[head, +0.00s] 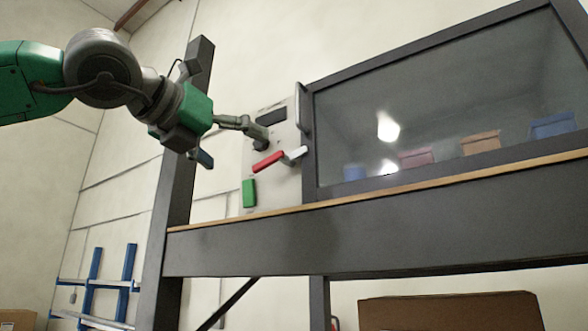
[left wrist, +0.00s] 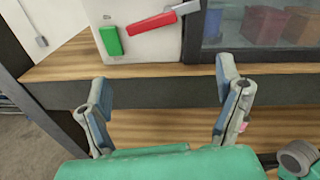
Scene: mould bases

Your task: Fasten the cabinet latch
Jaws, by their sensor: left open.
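The latch has a red handle (head: 268,161) on a pale metal lever (head: 296,154), mounted on a light grey panel (head: 283,122) at the left of the glazed cabinet (head: 308,165). The red handle also shows at the top of the left wrist view (left wrist: 148,24), tilted up to the right. A green block (head: 249,193) is on the panel below and left of the handle. My left gripper (head: 232,148) is open and empty, in front of the panel. In the left wrist view its fingers (left wrist: 165,84) are spread below the handle, apart from it. My right gripper is not seen.
A dark post (head: 174,208) stands left of the panel. A wooden ledge (head: 215,223) runs below the panel and window over a dark beam (head: 260,240). Coloured bins (head: 480,143) show behind the glass. A blue rack (head: 98,285) and a cardboard box (head: 450,312) are lower down.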

